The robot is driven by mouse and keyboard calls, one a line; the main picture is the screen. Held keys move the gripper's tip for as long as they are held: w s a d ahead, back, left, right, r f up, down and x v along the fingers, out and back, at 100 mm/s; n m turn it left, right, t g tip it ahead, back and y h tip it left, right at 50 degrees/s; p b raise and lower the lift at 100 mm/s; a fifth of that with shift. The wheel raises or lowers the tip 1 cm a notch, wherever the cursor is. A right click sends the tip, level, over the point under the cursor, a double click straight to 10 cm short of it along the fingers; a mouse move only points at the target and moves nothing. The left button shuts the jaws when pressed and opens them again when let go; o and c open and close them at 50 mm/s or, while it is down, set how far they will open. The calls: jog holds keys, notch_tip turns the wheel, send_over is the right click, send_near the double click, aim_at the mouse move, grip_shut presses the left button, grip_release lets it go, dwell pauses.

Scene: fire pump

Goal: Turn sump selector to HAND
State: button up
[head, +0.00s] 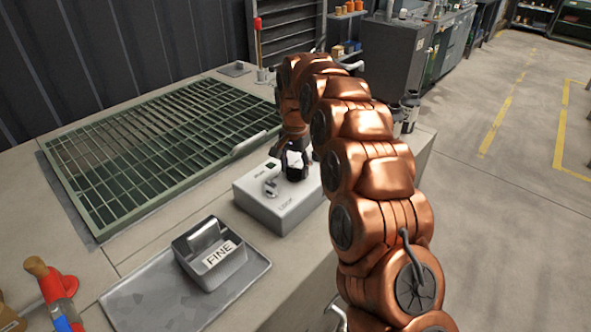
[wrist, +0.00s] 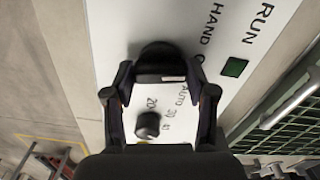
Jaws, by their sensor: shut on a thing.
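The control box (head: 285,215) is a light grey box on the concrete ledge. In the wrist view, its face carries a large dark selector knob (wrist: 158,55), with HAND printed at its upper right and AUTO at its lower right. My gripper (wrist: 160,77) is shut on this knob, one finger on each side. A thin pale strip shows on the knob's lower edge; I cannot tell which label the knob points to. In the head view my gripper (head: 295,164) is over the box's far part, and hides the knob there.
A smaller black knob (wrist: 148,124) with numbers sits close by, and a green square lamp (wrist: 235,67) is by RUN. A grated pit (head: 150,150) lies left of the box.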

aim_at(295, 169)
jog(key=n+b, duration=0.1)
jog(key=n, duration=0.3)
jog(key=shift+f+n, duration=0.1)
jog(key=shift+n, duration=0.2)
jog(key=n+b, duration=0.1)
jog(key=n, duration=0.3)
jog(key=shift+n, duration=0.3)
jog(key=o, duration=1.2)
jog(key=shift+c, duration=0.2)
notch_tip(295, 169, up, 7)
jog(key=shift+r, duration=0.35)
